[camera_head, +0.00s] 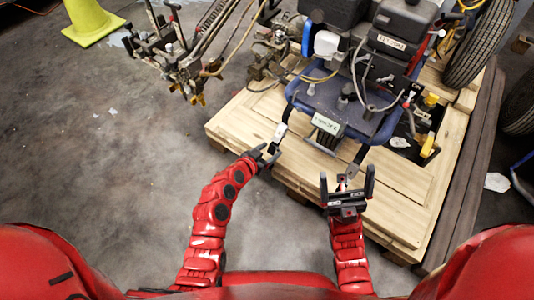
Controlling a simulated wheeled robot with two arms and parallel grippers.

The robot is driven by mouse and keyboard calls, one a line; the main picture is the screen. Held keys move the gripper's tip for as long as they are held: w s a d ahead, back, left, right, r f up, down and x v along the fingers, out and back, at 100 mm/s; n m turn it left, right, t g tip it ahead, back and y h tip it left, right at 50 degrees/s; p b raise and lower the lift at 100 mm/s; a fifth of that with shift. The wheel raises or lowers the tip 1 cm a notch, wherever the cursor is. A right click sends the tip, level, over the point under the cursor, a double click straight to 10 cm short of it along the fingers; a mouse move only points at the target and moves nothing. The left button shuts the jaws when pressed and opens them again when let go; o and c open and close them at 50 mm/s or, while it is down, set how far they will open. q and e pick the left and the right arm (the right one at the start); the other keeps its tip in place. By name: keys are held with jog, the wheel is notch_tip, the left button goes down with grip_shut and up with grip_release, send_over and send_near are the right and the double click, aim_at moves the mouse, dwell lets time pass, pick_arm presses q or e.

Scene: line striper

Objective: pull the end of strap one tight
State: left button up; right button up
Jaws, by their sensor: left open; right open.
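The line striper (345,108), with a blue frame and dark engine parts, stands on a wooden pallet (238,125). A narrow strap-like piece with a pale lower part (280,131) hangs at the left front of its frame. A second dark strap-like piece (359,156) hangs at the right front. I cannot tell which is strap one. My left gripper (268,155) is open just below the left piece; whether they touch is unclear. My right gripper (347,182) is open with its fingers pointing up, just below the right piece, and no held object shows.
Yellow parts (428,146) and dark items lie on the pallet's right side. Dark beams (468,180) run along its right edge, with tyres (478,45) beyond. Hoses and a metal arm assembly (190,55) extend left.

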dwell(0.9)
pick_arm(q)
grip_shut()
